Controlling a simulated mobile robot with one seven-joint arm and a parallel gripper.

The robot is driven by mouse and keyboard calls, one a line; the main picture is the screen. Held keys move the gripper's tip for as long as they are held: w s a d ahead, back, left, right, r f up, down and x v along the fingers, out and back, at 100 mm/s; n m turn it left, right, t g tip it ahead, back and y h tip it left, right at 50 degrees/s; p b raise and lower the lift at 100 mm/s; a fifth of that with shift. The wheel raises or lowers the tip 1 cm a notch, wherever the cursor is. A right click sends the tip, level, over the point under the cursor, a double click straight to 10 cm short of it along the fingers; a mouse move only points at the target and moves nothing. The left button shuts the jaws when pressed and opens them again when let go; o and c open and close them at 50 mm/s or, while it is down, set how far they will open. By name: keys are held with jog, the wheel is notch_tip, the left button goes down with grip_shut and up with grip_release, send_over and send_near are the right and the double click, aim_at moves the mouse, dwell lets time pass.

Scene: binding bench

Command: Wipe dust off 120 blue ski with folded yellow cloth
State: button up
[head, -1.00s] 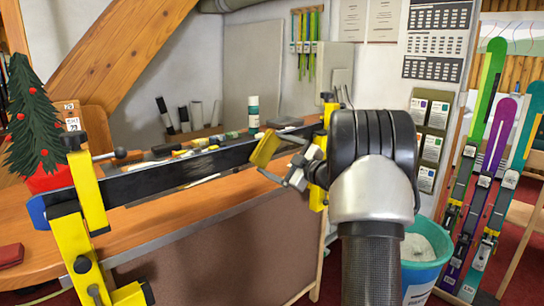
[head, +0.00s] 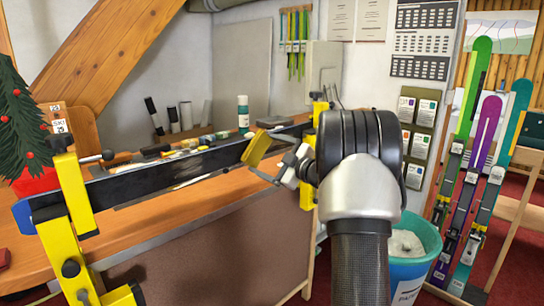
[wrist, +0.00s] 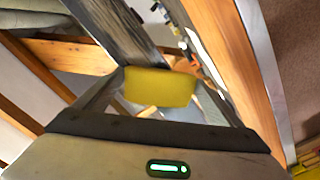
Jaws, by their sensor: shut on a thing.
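A long ski (head: 150,180) with a dark upper surface and a blue tip at the left lies across yellow clamps above the bench. Its surface looks greyish and streaked in the wrist view (wrist: 112,28). I cannot read a number on it. My gripper (head: 277,166) is shut on the folded yellow cloth (head: 260,147), near the right part of the ski. The cloth also shows between the fingers in the wrist view (wrist: 160,88). It overlaps the ski in the head view, but I cannot tell if they touch. My arm hides what is behind it.
Yellow clamps (head: 75,195) stand at the ski's left end. Tools and a white-and-green bottle (head: 243,114) stand on the wooden bench behind the ski. A teal bucket (head: 408,262) stands to the right. Green, purple and teal skis (head: 482,135) lean at the far right. A small decorated tree (head: 20,120) is at the left.

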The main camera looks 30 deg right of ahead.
aim_at(251, 157)
jog(key=shift+s+a+b, duration=0.25)
jog(key=shift+a+b, duration=0.05)
jog(key=shift+a, duration=0.45)
jog(key=shift+s+a+b, duration=0.25)
jog(key=shift+s+a, duration=0.05)
jog(key=shift+a, duration=0.45)
jog(key=shift+s+a+b, duration=0.25)
jog(key=shift+a+b, duration=0.05)
jog(key=shift+a, duration=0.45)
jog(key=shift+s+a+b, duration=0.35)
jog(key=shift+a+b, duration=0.15)
jog(key=shift+a, duration=0.65)
jog(key=shift+s+a+b, duration=0.35)
jog(key=shift+a+b, duration=0.15)
jog(key=shift+a, duration=0.65)
jog(key=shift+s+a+b, duration=0.35)
jog(key=shift+a+b, duration=0.15)
jog(key=shift+a, duration=0.65)
jog(key=shift+s+a, duration=0.55)
jog(key=shift+a, duration=1.25)
jog(key=shift+s+a, duration=0.6)
jog(key=shift+a, duration=1.15)
jog(key=shift+s+a, duration=0.55)
jog(key=shift+a, duration=1.25)
jog(key=shift+s, duration=0.1)
jog(key=shift+v, duration=2.9)
jog(key=shift+d, duration=0.1)
jog(key=shift+v, duration=1.45)
jog(key=shift+r, duration=0.1)
